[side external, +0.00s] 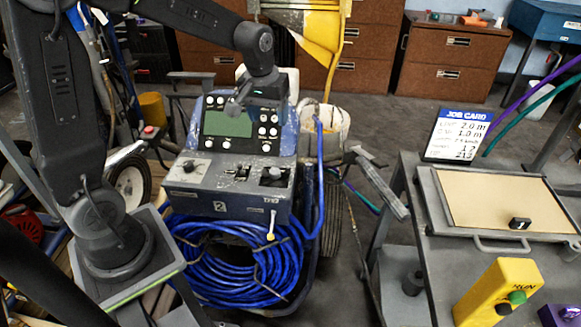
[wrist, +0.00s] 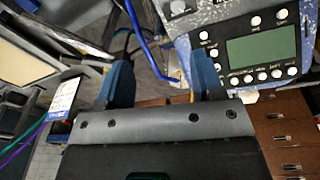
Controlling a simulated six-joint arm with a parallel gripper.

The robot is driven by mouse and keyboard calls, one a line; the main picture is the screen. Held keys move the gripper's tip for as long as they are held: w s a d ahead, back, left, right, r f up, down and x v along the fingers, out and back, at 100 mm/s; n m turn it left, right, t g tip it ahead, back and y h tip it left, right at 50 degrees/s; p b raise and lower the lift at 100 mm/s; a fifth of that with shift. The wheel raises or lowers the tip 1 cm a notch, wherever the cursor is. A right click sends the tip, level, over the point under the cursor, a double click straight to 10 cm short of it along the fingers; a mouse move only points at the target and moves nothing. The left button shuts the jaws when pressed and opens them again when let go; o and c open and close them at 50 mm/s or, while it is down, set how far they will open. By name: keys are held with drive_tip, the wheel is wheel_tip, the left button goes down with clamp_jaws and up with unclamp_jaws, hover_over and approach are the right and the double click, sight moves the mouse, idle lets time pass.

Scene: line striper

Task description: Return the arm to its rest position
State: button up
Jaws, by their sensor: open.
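My gripper (side external: 238,104) hangs at the end of my black arm, in front of the line striper's control panel (side external: 213,148) in the side view. In the wrist view my gripper (wrist: 162,80) shows two blue-grey fingers spread wide apart, with nothing between them. The panel's green screen (wrist: 262,52) and white buttons lie at the upper right there. In the side view the gripper overlaps the screen's upper right part. I cannot tell the exact gap between gripper and panel.
A blue hose coil (side external: 235,262) hangs below the panel. At right a grey bench (side external: 408,180) bears a framed tan board (side external: 500,195), a job card (side external: 458,135) and a yellow switch box (side external: 497,290). Brown cabinets (side external: 452,75) stand behind. Some floor is clear between striper and bench.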

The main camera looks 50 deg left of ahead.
drive_tip(key=s+d+r+m+t, duration=0.2)
drive_tip(key=s+d+r+m, duration=0.1)
drive_tip(key=s, duration=0.6)
drive_tip(key=s+d+r+m+t, duration=0.1)
drive_tip(key=s+d+r+m, duration=0.2)
drive_tip(key=s+d, duration=0.3)
drive_tip(key=s+r, duration=0.1)
drive_tip(key=s, duration=0.2)
drive_tip(key=shift+r+t, duration=0.25)
drive_tip(key=shift+t, duration=0.15)
